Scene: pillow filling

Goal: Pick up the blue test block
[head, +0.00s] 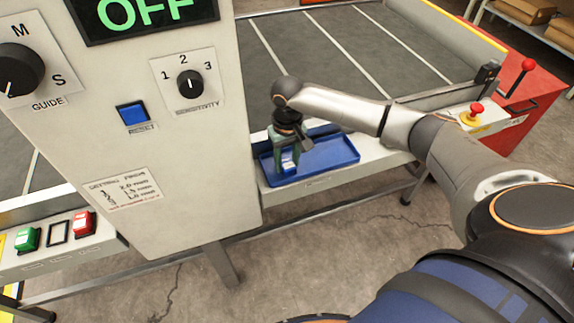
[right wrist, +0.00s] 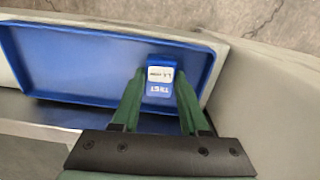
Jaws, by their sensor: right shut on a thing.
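The blue test block (head: 288,167) has a white label and upside-down lettering in the right wrist view (right wrist: 160,78). It is at the right part of the blue tray (right wrist: 75,62) in that view. My right gripper (head: 286,160) points down over the tray, and its green fingers (right wrist: 160,90) are shut on the block, one on each side. I cannot tell whether the block still touches the tray floor. The fingers partly hide the block in the head view. My left gripper is not in view.
The machine's grey cabinet (head: 150,150), with knobs and a blue button (head: 132,112), stands close left of my right gripper. Its wall also lies close to the fingers in the wrist view. A red emergency stop (head: 475,110) is on the right. The rest of the tray is empty.

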